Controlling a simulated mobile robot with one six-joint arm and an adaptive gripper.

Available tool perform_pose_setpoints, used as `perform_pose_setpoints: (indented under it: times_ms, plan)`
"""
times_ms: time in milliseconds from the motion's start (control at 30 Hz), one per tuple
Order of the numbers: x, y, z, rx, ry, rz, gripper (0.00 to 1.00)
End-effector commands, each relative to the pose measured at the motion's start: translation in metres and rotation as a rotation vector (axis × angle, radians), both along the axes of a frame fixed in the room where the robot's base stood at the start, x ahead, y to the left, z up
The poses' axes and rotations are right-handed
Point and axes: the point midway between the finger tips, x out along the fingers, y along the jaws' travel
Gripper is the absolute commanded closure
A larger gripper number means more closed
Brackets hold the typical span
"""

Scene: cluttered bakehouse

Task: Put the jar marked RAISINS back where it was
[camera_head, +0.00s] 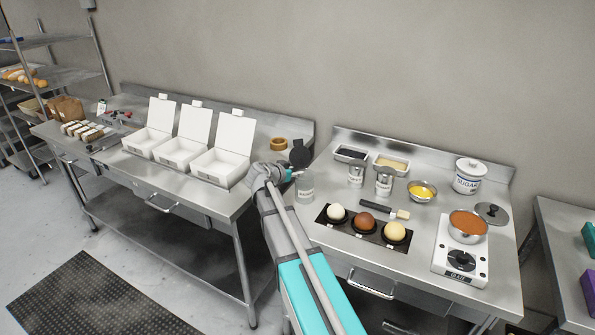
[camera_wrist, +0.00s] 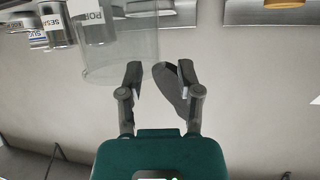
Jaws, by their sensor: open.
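No lettering RAISINS is readable in either view. A clear glass jar (camera_head: 306,188) stands upright at the left edge of the right steel bench (camera_head: 330,165); no label is readable on it. It looks empty. In the wrist view this jar (camera_wrist: 105,62) is large, just ahead and to the left of my gripper (camera_wrist: 160,75). My gripper is open, with nothing seen held between its fingers. In the head view my gripper (camera_head: 288,174) is beside the jar; whether they touch I cannot tell.
Two metal tins (camera_head: 356,175) (camera_head: 384,181) stand right of the jar, their labels partly readable as POP and SESA in the wrist view. A SUGAR jar (camera_head: 467,178), a black egg-like display tray (camera_head: 340,225), a scale (camera_head: 459,262) and white boxes (camera_head: 220,165) crowd the benches.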

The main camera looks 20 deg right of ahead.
Motion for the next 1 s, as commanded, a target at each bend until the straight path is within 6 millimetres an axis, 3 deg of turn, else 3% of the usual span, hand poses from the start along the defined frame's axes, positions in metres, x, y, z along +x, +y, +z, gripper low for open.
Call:
perform_pose_setpoints:
  times_ms: [600,1000]
  plan:
    - [-0.041,0.074,0.039,0.000,0.000,0.000,0.54]
    - [-0.046,0.085,0.042,0.000,0.000,-0.002,0.54]
